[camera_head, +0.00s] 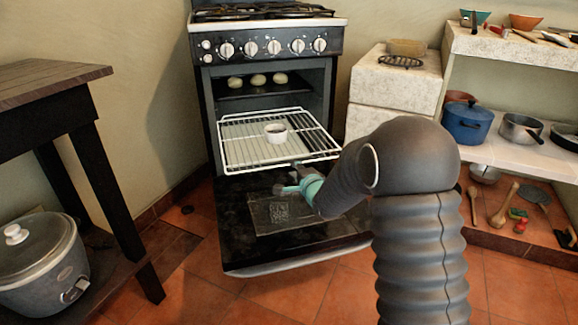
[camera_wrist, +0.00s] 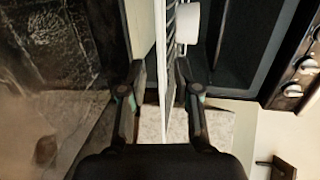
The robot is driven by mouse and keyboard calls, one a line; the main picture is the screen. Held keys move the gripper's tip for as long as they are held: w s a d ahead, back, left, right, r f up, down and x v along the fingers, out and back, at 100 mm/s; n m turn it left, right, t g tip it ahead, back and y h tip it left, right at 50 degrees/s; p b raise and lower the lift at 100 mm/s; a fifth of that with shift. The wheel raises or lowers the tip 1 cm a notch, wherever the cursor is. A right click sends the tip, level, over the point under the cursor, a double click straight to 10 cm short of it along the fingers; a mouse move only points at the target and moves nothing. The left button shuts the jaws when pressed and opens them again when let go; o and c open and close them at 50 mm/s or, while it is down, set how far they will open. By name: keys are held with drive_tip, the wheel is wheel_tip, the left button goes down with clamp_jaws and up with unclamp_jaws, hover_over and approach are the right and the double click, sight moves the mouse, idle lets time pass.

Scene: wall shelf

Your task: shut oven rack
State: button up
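The oven rack (camera_head: 240,155) is a pale wire rack pulled part way out of the oven, above the lowered door. A small white ramekin (camera_head: 276,133) stands on it; the ramekin also shows at the top of the wrist view (camera_wrist: 187,22). My gripper (camera_head: 288,178) is at the rack's front edge, right of its middle. In the wrist view my gripper (camera_wrist: 159,70) has its fingers apart, one on each side of the rack (camera_wrist: 166,60), seen nearly edge-on. A gap shows on the left finger's side; contact on the right is unclear.
The oven door (camera_head: 235,225) is folded down under the rack. Several round pale items sit on an upper rack (camera_head: 258,91) inside. A dark table (camera_head: 60,100) with a cooker (camera_head: 40,260) stands left. Stone shelves (camera_head: 520,150) with pots stand right.

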drive_tip(key=shift+x, duration=2.6)
clamp_jaws()
